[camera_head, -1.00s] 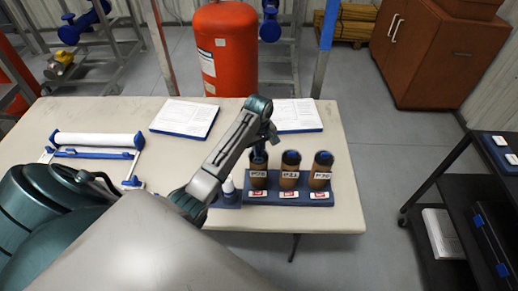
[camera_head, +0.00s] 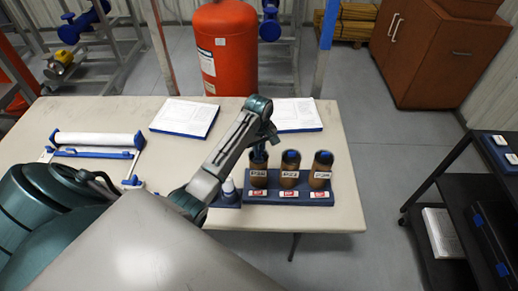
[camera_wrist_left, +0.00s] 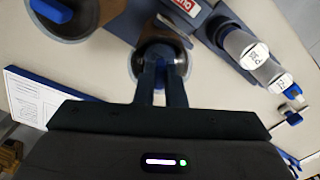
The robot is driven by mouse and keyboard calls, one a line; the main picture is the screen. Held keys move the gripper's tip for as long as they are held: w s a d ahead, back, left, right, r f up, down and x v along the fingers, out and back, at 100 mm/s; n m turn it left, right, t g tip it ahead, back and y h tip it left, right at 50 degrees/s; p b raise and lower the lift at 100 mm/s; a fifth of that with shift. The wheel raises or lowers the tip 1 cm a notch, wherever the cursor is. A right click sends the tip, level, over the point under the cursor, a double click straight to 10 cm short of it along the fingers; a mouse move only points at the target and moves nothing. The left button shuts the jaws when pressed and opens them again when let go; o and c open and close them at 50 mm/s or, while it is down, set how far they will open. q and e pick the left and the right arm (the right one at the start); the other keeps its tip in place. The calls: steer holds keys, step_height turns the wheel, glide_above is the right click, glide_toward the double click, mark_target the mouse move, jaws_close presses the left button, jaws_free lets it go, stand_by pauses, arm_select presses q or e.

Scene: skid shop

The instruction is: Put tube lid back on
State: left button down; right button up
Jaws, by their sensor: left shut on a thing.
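My left gripper (camera_head: 258,155) points down at the top of the left tube. In the left wrist view my left gripper (camera_wrist_left: 162,77) is shut on a small blue lid (camera_wrist_left: 160,66) at the tube's dark top. The fingers hide part of the lid, so I cannot tell how it is seated. My right gripper is out of view.
White-capped bottles (camera_head: 228,185) stand close left of the left tube. Two document boards, one at the left (camera_head: 185,118) and one at the right (camera_head: 297,115), lie behind. A white roller on a blue frame (camera_head: 97,140) lies at the table's left. A black cart (camera_head: 450,200) stands right.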

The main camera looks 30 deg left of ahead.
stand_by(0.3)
arm_select(q)
steer(key=c, duration=0.9)
jaws_free()
steer(key=shift+c, duration=0.2)
steer(key=shift+r, duration=0.15)
steer(key=shift+r, duration=3.35)
jaws_close()
